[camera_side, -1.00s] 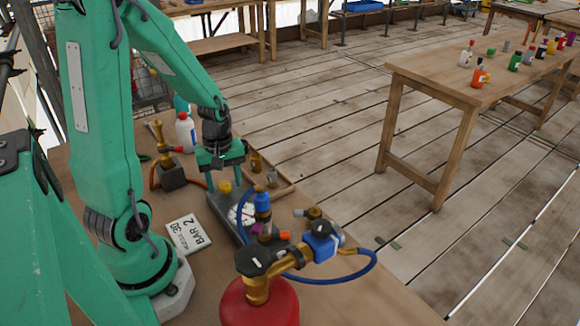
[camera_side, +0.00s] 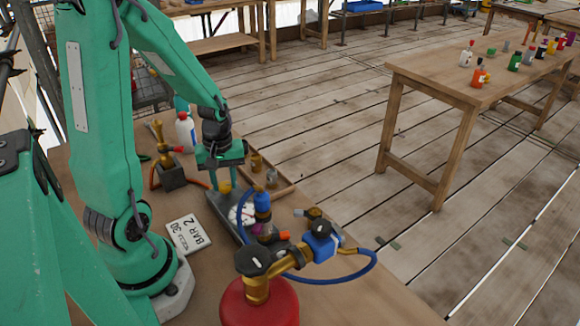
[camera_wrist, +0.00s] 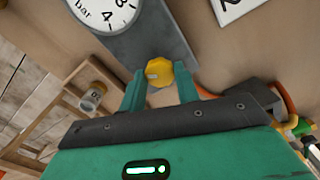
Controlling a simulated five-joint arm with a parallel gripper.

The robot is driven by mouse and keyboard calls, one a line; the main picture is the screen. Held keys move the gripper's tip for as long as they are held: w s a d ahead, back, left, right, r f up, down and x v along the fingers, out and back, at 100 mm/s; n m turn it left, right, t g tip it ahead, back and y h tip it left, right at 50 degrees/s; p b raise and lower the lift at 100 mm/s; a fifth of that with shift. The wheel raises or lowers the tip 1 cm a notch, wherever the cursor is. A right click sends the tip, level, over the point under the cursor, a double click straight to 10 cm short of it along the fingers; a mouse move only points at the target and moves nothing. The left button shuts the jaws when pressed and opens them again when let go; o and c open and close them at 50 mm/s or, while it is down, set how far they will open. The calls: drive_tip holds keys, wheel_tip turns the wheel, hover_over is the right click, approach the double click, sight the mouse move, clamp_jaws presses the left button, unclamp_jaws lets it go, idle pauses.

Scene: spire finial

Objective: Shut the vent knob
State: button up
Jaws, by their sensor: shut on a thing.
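The vent knob is a small yellow faceted knob (camera_side: 224,187) on a grey plate (camera_side: 217,203), beside a white dial gauge. In the wrist view the yellow knob (camera_wrist: 159,72) sits between the tips of my two green fingers. My gripper (camera_wrist: 160,82) is shut on the knob, with one finger on each side. In the side view my gripper (camera_side: 224,179) points down over the plate's far end.
A red cylinder (camera_side: 258,304) with a brass valve and blue hose stands in front. A brass burner (camera_side: 160,140) and white bottle (camera_side: 185,132) stand behind. A wooden rack (camera_side: 272,184) lies to the right.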

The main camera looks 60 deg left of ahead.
sight(225, 185)
drive_tip(key=m, duration=1)
drive_tip(key=shift+m, duration=0.4)
drive_tip(key=o, duration=1)
drive_tip(key=shift+c, duration=0.2)
drive_tip(key=shift+r, duration=0.15)
drive_tip(key=shift+r, duration=3.8)
drive_tip(key=s+d+r+m+t, duration=0.2)
drive_tip(key=d+r+t, duration=0.3)
drive_tip(key=d+r, duration=0.6)
drive_tip(key=d+m, duration=0.1)
drive_tip(key=d, duration=0.2)
drive_tip(key=shift+s+d+r+t, duration=0.25)
drive_tip(key=shift+s+r+t, duration=0.05)
drive_tip(key=shift+r, duration=0.1)
